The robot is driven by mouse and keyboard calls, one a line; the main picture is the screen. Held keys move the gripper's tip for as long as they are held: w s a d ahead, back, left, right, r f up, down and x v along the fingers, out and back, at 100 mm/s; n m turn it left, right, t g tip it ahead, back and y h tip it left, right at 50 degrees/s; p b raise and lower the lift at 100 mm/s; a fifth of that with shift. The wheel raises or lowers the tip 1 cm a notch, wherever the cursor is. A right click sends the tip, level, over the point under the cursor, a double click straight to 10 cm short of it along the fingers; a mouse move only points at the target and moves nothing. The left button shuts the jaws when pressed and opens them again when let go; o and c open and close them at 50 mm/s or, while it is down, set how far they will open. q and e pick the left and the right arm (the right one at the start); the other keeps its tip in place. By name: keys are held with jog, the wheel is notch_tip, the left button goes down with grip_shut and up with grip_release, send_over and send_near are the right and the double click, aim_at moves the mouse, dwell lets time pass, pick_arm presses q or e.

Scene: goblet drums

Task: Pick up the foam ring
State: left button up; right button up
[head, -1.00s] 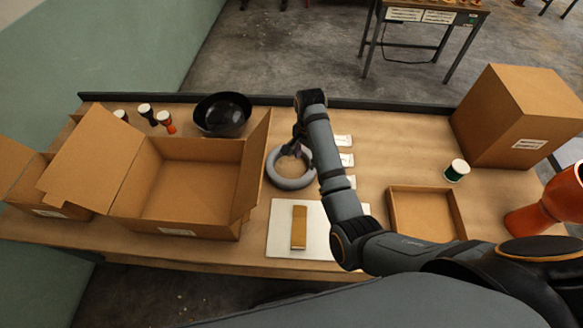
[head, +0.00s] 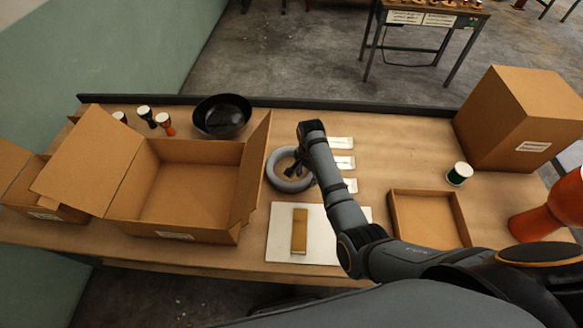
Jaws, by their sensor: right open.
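The foam ring (head: 277,181) is a grey ring lying flat on the wooden table, just right of the large open cardboard box. My right gripper (head: 291,172) is over the ring's right part, with its dark fingers open. The fingers and wrist hide part of the ring's right side. I cannot tell whether the fingers touch the ring. My left gripper is not in view.
The large open box (head: 190,190) stands left of the ring, its right flap close by. A black bowl (head: 222,116) is behind it. A white board (head: 283,240) with a tan block (head: 299,231) lies in front. White packets (head: 343,162) and a shallow tray (head: 428,217) are to the right.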

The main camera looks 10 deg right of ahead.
aim_at(307, 179)
jog(key=shift+d+f, duration=0.15)
jog(key=shift+f, duration=1.4)
grip_shut()
jog(key=shift+r, duration=0.15)
